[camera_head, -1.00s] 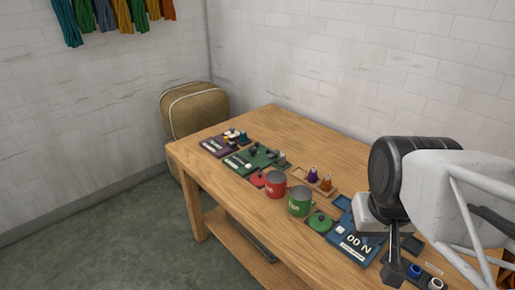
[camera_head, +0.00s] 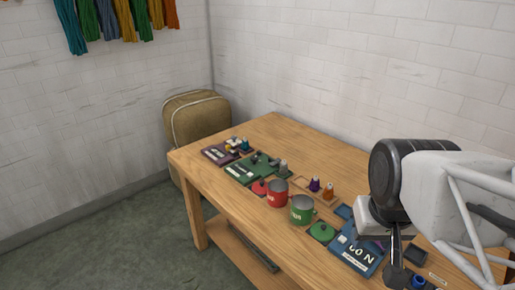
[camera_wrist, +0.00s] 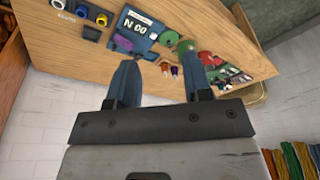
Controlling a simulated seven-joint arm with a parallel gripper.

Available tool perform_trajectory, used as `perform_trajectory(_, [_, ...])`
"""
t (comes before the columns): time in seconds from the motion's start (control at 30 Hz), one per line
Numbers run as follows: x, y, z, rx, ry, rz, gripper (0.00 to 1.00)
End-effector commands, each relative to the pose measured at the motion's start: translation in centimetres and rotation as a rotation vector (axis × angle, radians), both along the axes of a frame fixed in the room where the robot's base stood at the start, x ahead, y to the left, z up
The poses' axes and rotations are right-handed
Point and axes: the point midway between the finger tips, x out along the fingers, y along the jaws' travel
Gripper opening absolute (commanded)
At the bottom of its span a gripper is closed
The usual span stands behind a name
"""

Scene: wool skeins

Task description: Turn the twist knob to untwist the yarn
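A blue panel (camera_head: 357,255) with white characters lies flat on the table, partly behind my gripper; it also shows in the wrist view (camera_wrist: 132,27). A green panel (camera_head: 248,169) and a purple panel (camera_head: 217,154), both with small knobs or parts, lie at the far end. I cannot tell which part is the twist knob. No yarn shows clearly at the panels. My gripper (camera_wrist: 160,62) is open and empty in the wrist view, its two fingers apart above the table. In the head view my gripper (camera_head: 397,252) hangs over the table near the blue panel's right side.
A red pot (camera_head: 277,193) and a green pot (camera_head: 302,210) stand on the wooden table (camera_head: 275,131), with a green lid (camera_head: 321,232) beside them. Purple and orange bobbins (camera_head: 322,189) stand behind. A tan bag (camera_head: 198,117) is beyond the table; coloured skeins (camera_head: 110,17) hang on the wall.

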Motion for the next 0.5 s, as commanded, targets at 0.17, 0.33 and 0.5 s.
perform_trajectory(0.17, [2.3,0.2,1.1,-0.013,0.016,0.036,0.68])
perform_trajectory(0.33, [5.5,0.5,2.3,-0.03,0.038,0.084,0.68])
perform_trajectory(0.5, [8.9,1.0,3.6,-0.048,0.062,0.136,0.68])
